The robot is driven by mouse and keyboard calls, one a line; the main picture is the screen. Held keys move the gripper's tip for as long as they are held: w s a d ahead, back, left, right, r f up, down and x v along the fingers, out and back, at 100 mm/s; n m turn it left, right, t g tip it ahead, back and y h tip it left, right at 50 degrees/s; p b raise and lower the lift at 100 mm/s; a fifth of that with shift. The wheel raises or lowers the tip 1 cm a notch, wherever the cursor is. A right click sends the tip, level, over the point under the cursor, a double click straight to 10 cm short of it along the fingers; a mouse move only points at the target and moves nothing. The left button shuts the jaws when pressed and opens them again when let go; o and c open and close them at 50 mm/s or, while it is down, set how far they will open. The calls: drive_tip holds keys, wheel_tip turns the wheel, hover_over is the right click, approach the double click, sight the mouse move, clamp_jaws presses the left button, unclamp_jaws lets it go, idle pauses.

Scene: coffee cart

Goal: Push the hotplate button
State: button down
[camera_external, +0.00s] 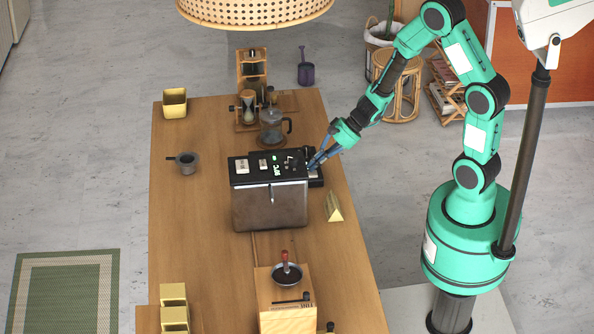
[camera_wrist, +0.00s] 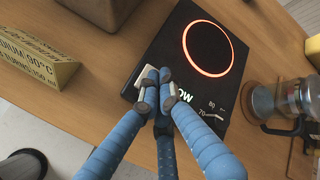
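The hotplate (camera_wrist: 208,70) is a flat black slab with a ring that glows orange-red. In the external view, the dark hotplate (camera_external: 316,180) shows only partly, beside the grey metal box. A pale button (camera_wrist: 126,88) sits at its near-left corner in the wrist view, partly hidden by my fingers. My gripper (camera_wrist: 152,88) has blue fingers with their dark tips drawn together over the button. The tips look to be at or just above it; contact cannot be told. In the external view, my gripper (camera_external: 315,163) reaches down to the hotplate from the right.
A grey metal box (camera_external: 270,203) with switches stands left of the hotplate. A yellow wedge sign (camera_external: 334,207) stands in front. A glass pot (camera_external: 272,128) is behind the box. A wooden grinder (camera_external: 286,298) stands nearer the front. The table's left side is mostly clear.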

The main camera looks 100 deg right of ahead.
drive_tip(key=shift+r, duration=0.1)
idle(0.5)
drive_tip(key=shift+r, duration=0.5)
drive_tip(key=shift+r, duration=0.1)
wheel_tip(320, 180, up, 6)
drive_tip(key=p, duration=0.4)
idle(0.4)
